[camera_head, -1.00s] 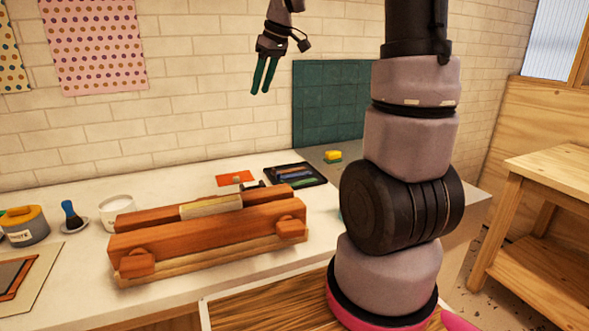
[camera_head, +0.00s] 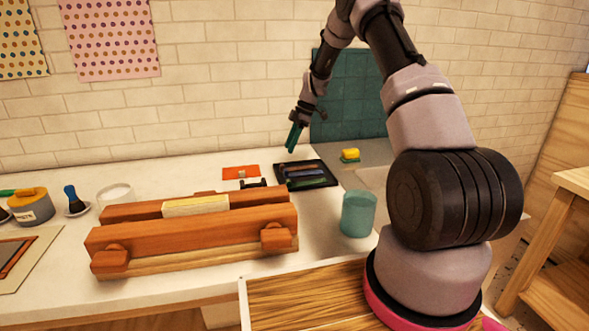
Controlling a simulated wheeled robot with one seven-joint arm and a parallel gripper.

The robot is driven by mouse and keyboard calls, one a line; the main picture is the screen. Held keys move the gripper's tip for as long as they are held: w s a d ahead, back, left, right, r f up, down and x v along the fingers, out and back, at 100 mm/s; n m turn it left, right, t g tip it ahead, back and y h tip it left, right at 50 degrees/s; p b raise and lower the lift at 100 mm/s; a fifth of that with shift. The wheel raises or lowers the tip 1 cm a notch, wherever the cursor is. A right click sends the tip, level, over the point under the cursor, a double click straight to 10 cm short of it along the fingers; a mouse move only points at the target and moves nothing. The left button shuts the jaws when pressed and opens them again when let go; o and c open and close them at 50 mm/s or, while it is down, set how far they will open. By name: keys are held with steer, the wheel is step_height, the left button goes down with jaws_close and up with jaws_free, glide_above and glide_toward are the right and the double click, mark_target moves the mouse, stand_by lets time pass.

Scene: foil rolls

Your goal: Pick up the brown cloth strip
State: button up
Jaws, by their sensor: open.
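A black tray (camera_head: 331,182) lies on the white counter beyond the wooden press and holds several narrow strips or rolls. A blue one and a greyish one show; the farthest (camera_head: 299,168) looks dark and may be the brown cloth strip, but it is too small to be sure. My gripper (camera_head: 291,150) has green fingers pointing down. It appears above the tray's far left side, apart from it and empty. The fingers overlap in this view, so their gap is hard to see.
The wooden press (camera_head: 150,237) stands in front of the tray. A teal cup (camera_head: 358,213) stands nearer. A jar (camera_head: 31,207) is at left.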

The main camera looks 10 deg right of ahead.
mark_target(283, 165)
steer(key=x, duration=0.7)
steer(key=shift+f, duration=0.35)
jaws_close()
